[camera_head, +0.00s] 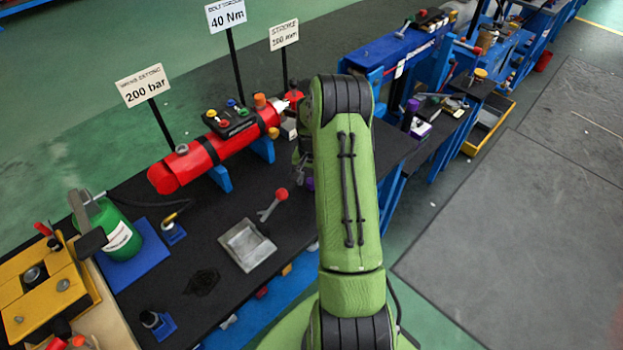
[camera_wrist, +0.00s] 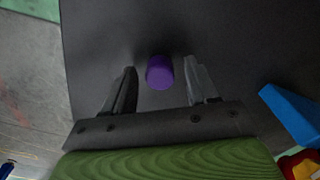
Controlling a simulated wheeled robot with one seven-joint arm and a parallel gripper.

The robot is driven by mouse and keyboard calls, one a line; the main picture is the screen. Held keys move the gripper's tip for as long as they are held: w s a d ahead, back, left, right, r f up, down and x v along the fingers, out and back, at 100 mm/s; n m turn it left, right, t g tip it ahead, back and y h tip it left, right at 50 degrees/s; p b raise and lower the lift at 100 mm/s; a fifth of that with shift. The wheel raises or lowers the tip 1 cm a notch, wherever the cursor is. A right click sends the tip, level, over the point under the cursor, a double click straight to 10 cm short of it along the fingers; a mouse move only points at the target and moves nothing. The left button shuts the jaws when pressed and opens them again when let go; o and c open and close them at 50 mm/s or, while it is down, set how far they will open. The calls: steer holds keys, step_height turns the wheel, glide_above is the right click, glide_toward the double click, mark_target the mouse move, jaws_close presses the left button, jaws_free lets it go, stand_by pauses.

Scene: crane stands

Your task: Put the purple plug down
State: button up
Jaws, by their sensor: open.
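The purple plug (camera_wrist: 160,72) stands on the dark bench top in the wrist view, between the fingers of my gripper (camera_wrist: 161,90). My gripper is open, with a gap between each finger and the plug. In the head view my green arm covers most of the gripper, and only a small bit of purple (camera_head: 309,183) shows beside the arm. I cannot tell from there how far the fingertips are from the bench.
A red cylinder (camera_head: 215,150) lies on blue stands behind, with signs on posts. A red-ended wrench (camera_head: 272,204) and a grey tray (camera_head: 247,245) lie to the left. A blue support (camera_wrist: 290,115) is close by on the right in the wrist view. The bench edge is at left there.

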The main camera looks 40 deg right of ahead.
mark_target(311, 181)
steer(key=a+r+n+p, duration=0.1)
steer(key=a+r, duration=0.2)
steer(key=r, duration=0.7)
steer(key=a+r+n+p, duration=0.1)
steer(key=a+r, duration=0.2)
steer(key=r, duration=0.6)
steer(key=s+a+r+n+t+h, duration=0.1)
steer(key=s+a+r+n+t, duration=0.15)
steer(key=s+a+r, duration=0.45)
steer(key=s+a+r+n+t, duration=0.1)
steer(key=s+a+r+n, duration=0.35)
steer(key=a, duration=0.45)
steer(key=s+a+n+t+y, duration=0.1)
steer(key=s+a, duration=0.3)
steer(key=s, duration=0.4)
steer(key=shift+s+a+f+n+t, duration=0.2)
steer(key=shift+s+f+n+t, duration=0.1)
steer(key=shift+n+t, duration=0.4)
